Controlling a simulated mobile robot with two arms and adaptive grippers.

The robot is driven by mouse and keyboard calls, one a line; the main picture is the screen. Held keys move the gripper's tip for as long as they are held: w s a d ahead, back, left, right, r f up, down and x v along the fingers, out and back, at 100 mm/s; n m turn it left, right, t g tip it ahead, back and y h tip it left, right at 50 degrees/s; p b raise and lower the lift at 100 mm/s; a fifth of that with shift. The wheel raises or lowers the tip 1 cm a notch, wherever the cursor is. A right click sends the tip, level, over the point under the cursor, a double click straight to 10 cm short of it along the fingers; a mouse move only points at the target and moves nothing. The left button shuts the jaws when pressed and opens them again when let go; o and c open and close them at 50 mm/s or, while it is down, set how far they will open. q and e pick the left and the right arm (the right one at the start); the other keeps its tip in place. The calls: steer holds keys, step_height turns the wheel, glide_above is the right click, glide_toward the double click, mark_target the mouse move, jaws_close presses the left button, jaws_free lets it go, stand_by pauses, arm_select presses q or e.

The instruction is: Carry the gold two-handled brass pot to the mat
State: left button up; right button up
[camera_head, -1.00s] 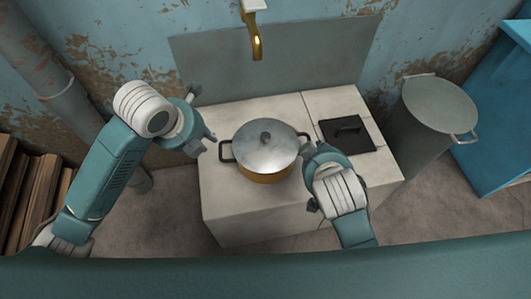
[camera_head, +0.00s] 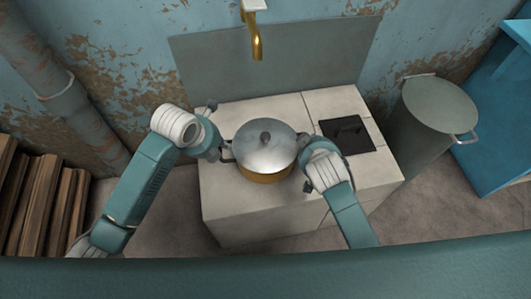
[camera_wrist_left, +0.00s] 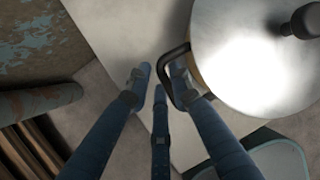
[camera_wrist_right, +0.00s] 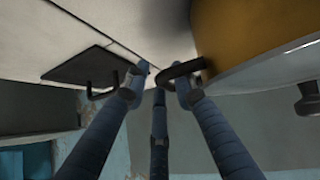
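The gold two-handled brass pot (camera_head: 266,177) stands upright on a pale tiled block, with a shiny lid and dark side handles. My left gripper (camera_head: 219,150) is at its left handle. In the left wrist view that handle (camera_wrist_left: 160,62) lies between the spread fingers (camera_wrist_left: 160,78). My right gripper (camera_head: 304,160) is at the right side of the pot and covers most of the right handle. In the right wrist view the right handle (camera_wrist_right: 180,70) reaches between the open fingers (camera_wrist_right: 160,80). I cannot make out a mat.
The pale tiled block (camera_head: 235,222) bears a dark square plate with a handle (camera_head: 348,134) right of the pot. A brass tap (camera_head: 256,42) hangs above the back. A tall grey lidded bin (camera_head: 438,105) stands at right, near a blue cabinet (camera_head: 500,115). Wooden boards (camera_head: 40,205) are at left.

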arm_select(q)
jaws_close()
arm_select(e)
jaws_close()
